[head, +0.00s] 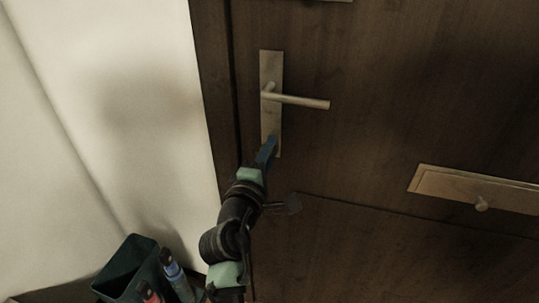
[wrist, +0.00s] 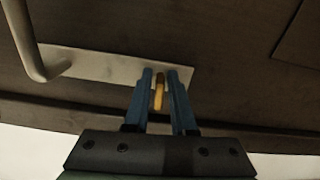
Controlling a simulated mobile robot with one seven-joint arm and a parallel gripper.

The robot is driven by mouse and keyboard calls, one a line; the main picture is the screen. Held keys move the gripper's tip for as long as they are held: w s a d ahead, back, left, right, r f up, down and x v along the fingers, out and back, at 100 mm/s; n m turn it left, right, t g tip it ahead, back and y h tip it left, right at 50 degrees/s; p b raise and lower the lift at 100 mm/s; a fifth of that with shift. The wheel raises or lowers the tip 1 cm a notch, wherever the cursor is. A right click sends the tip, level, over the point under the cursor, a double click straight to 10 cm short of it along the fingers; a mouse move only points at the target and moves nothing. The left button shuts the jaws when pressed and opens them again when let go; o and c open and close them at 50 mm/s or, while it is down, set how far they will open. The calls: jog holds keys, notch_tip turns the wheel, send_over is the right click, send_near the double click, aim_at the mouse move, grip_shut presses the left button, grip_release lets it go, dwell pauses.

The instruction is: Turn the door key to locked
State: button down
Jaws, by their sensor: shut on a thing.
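The dark wooden door (head: 370,140) bears a metal lock plate (head: 270,70) with a lever handle (head: 305,101) that lies nearly level. The plate (wrist: 95,63) and part of the handle (wrist: 38,50) also show in the wrist view. My gripper (head: 271,143) is at the lower end of the plate, below the handle. In the wrist view its blue fingers (wrist: 160,88) are shut on the brass-coloured key (wrist: 158,92), which stands at the plate between them. The key is hidden in the head view. The keyhole and how far the key is turned cannot be made out.
A pale wall (head: 120,100) stands left of the door. A dark green bin (head: 128,268) with bottle-like things beside it stands at the lower left. The door face right of the handle is clear.

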jog(key=shift+f+m, duration=0.15)
jog(key=shift+m, duration=0.45)
jog(key=c, duration=0.9)
grip_release()
jog(key=v, duration=1.3)
